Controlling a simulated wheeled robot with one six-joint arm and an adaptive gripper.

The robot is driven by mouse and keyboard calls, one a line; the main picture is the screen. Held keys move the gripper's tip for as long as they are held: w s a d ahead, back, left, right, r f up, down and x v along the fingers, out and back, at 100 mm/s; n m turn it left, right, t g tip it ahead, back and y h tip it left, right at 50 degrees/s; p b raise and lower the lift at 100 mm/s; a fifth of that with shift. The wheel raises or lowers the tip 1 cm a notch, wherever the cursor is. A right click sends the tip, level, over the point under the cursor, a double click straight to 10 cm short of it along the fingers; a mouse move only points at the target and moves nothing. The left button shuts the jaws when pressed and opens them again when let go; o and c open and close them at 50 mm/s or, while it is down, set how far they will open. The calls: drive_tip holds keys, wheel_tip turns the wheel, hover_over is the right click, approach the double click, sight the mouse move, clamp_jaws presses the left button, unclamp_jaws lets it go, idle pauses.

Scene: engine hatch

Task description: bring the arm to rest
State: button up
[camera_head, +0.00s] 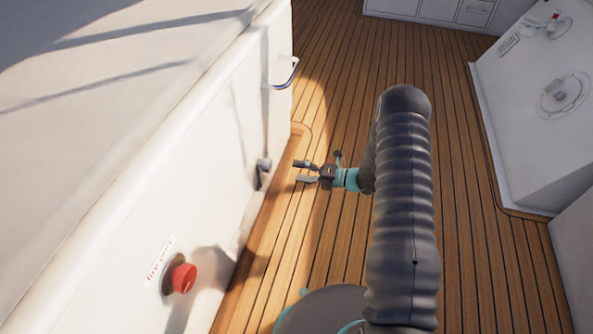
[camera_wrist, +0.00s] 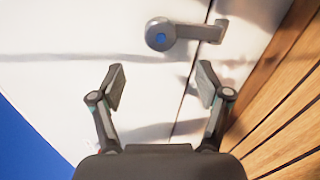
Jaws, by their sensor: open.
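My gripper (camera_head: 303,171) is open and empty. It points left toward the white hatch panel, with a gap between its fingers and a grey handle (camera_head: 263,168). In the wrist view the two fingers of my gripper (camera_wrist: 161,88) stand apart. The grey handle (camera_wrist: 172,34) with a blue dot shows beyond them, on the white panel beside a seam. Nothing is held between the fingers.
A red knob (camera_head: 184,278) labelled fire port sits on the white wall (camera_head: 120,240) at the lower left. A metal rail handle (camera_head: 287,74) sticks out farther back. A white cabinet (camera_head: 545,120) stands at right. The wooden deck (camera_head: 470,240) is clear.

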idle(0.4)
drive_tip(key=s+a+f+n+g+h, duration=0.1)
drive_tip(key=s+f+n+g, duration=0.35)
drive_tip(key=s+n, duration=0.4)
drive_tip(key=s+d+r+n+g+h, duration=0.1)
drive_tip(key=s+r+n+g+h, duration=0.25)
drive_tip(key=s+r+n, duration=0.45)
drive_tip(key=s+d+r+n+t+h+p, duration=0.1)
drive_tip(key=s+d+r+n+t+h, duration=0.1)
drive_tip(key=r+n, duration=0.5)
drive_tip(key=s+d+r+n+t+h+p, duration=0.2)
drive_tip(key=s+r+n, duration=0.5)
drive_tip(key=r, duration=1.1)
drive_tip(key=s+d+r+n+t+h+p, duration=0.2)
drive_tip(key=s+d+r+n+h, duration=0.3)
drive_tip(key=r, duration=0.8)
drive_tip(key=s+n+t+h, duration=0.1)
drive_tip(key=s+n+h, duration=0.1)
drive_tip(key=s+n, duration=0.1)
drive_tip(key=shift+s+r+t+h, duration=0.15)
drive_tip(key=shift+r+t+h, duration=0.1)
drive_tip(key=shift+t+h, duration=0.15)
